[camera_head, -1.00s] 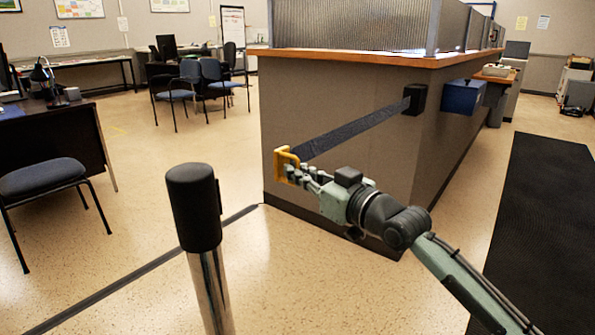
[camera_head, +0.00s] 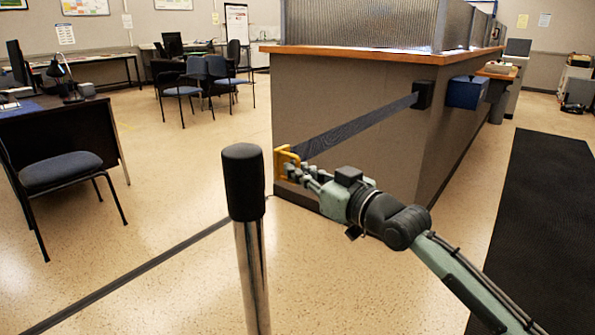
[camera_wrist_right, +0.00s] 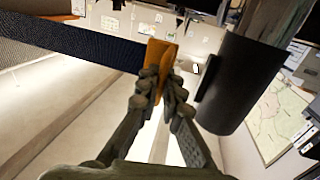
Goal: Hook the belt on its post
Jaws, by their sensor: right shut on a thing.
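My right gripper (camera_head: 298,172) is shut on the yellow belt handle (camera_head: 280,163), which also shows as an orange piece between the fingertips in the right wrist view (camera_wrist_right: 160,55). The dark belt (camera_head: 355,129) runs taut from the handle up to a black wall box (camera_head: 423,95) on the counter's side. The post (camera_head: 252,270) is a chrome pole with a black top (camera_head: 243,182). It stands upright just left of the handle in the head view, with a gap between them. In the right wrist view the black post top (camera_wrist_right: 240,85) is right of the fingers. My left gripper is not in view.
The counter (camera_head: 345,110) with a wooden top stands behind my right arm. A desk (camera_head: 60,130) and a blue chair (camera_head: 62,172) are at the left. A dark mat (camera_head: 540,220) lies at the right.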

